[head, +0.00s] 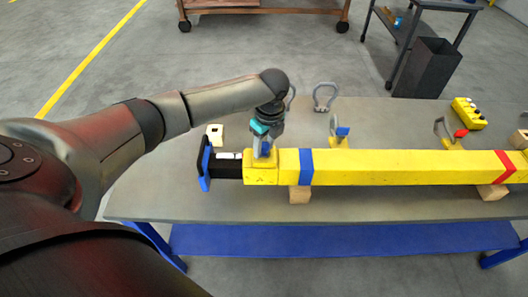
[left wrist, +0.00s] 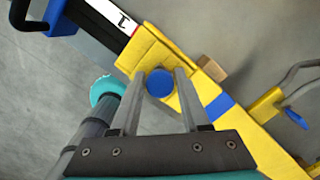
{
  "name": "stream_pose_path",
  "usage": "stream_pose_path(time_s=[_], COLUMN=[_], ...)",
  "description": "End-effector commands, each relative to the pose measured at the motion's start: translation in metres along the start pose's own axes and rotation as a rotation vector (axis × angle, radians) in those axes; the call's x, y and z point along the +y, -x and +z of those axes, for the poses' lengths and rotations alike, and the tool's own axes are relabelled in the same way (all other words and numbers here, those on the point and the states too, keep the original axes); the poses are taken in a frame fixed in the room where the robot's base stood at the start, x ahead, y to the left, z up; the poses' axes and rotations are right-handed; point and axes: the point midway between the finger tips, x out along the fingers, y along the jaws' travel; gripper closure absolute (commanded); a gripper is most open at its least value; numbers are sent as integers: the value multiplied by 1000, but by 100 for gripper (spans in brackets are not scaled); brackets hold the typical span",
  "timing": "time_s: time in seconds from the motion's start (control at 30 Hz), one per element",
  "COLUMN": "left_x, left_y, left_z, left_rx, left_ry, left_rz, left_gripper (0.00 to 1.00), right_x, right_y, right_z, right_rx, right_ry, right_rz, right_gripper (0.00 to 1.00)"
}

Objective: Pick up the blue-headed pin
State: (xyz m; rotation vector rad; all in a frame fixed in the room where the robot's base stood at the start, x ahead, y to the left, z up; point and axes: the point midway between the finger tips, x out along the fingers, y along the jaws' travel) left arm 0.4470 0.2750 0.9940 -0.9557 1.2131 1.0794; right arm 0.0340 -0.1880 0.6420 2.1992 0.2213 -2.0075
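The blue-headed pin (left wrist: 160,83) shows its round head on the yellow end section of a long beam. In the head view, a patch of blue, likely its head (head: 266,149), shows just by the fingers. My left gripper (head: 262,147) points down over that end of the beam. In the left wrist view its two grey fingers (left wrist: 159,76) are apart, one on each side of the pin head, with visible gaps. I cannot tell how deep the fingertips reach beside the head. The pin's shaft is hidden. My right gripper is not in view.
The yellow beam (head: 390,163) with blue and red bands rests on wooden blocks (head: 300,193) on a grey table (head: 400,205). Behind it stand a blue-marked yellow bracket (head: 339,140), a red-marked one (head: 455,142), a grey shackle (head: 324,97) and a yellow box (head: 468,113).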

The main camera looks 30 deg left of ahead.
Motion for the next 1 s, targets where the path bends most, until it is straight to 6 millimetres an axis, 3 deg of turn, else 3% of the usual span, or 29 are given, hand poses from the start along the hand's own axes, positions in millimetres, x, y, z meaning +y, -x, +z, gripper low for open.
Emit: stream_pose_path(time_s=[0.03,0.37,0.77,1.0], left_x=[0,0,0,-1], left_y=[0,0,3,25], left_z=[0,0,1,4], left_rx=[0,0,0,-2], left_ry=[0,1,1,2], left_rz=[0,0,-2,-4], left_gripper=[62,100,100,100], right_x=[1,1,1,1], right_y=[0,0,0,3], right_z=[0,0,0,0], right_rx=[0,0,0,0], right_ry=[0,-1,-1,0], right_rz=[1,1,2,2], right_gripper=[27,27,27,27])
